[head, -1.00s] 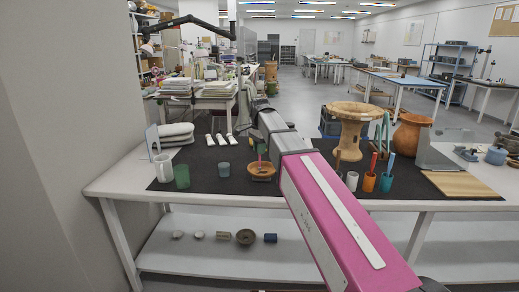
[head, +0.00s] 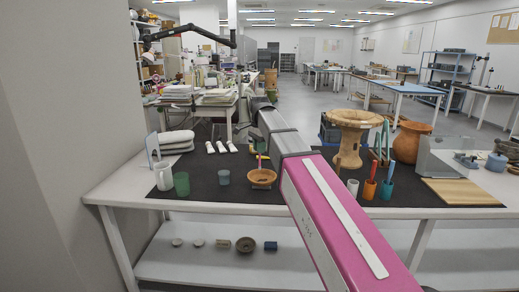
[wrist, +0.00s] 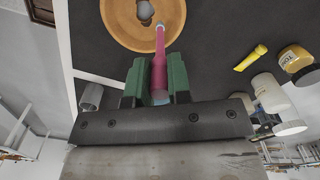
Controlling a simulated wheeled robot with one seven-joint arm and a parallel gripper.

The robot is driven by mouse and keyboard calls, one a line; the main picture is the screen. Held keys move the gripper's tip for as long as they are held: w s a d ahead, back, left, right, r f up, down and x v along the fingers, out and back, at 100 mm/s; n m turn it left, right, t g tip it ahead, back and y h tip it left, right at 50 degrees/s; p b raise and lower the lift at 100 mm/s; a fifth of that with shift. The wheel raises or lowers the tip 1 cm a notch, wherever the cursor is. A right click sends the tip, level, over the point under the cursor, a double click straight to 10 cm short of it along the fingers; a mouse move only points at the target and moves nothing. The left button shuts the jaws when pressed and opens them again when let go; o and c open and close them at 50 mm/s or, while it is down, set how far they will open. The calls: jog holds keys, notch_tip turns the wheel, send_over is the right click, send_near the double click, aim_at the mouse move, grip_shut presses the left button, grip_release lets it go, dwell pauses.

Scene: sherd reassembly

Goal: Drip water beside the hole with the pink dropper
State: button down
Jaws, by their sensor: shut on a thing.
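My gripper (wrist: 157,82) has green fingers shut on the pink dropper (wrist: 159,66). The dropper's narrow tip points up the wrist view and lies over the round orange-brown bowl (wrist: 120,22). A small grey shape (wrist: 145,10) shows inside the bowl near the tip; I cannot tell whether it is the hole or an object. I cannot tell whether the tip touches the bowl, and no water drop shows. The bowl also shows in the head view on the dark mat (head: 262,184).
A large pedestal vessel (head: 350,140) and pen holders stand right. Jars (wrist: 268,92) and a yellow tube (wrist: 251,57) lie right in the wrist view.

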jog(key=shift+s+a+f, duration=0.35)
jog(key=shift+s+f, duration=0.45)
jog(key=shift+s+a+f, duration=0.35)
jog(key=shift+s+f, duration=0.4)
jog(key=shift+f, duration=0.05)
jog(key=shift+f, duration=0.4)
dwell(0.8)
jog(key=shift+r, duration=0.1)
jog(key=shift+r, duration=1.95)
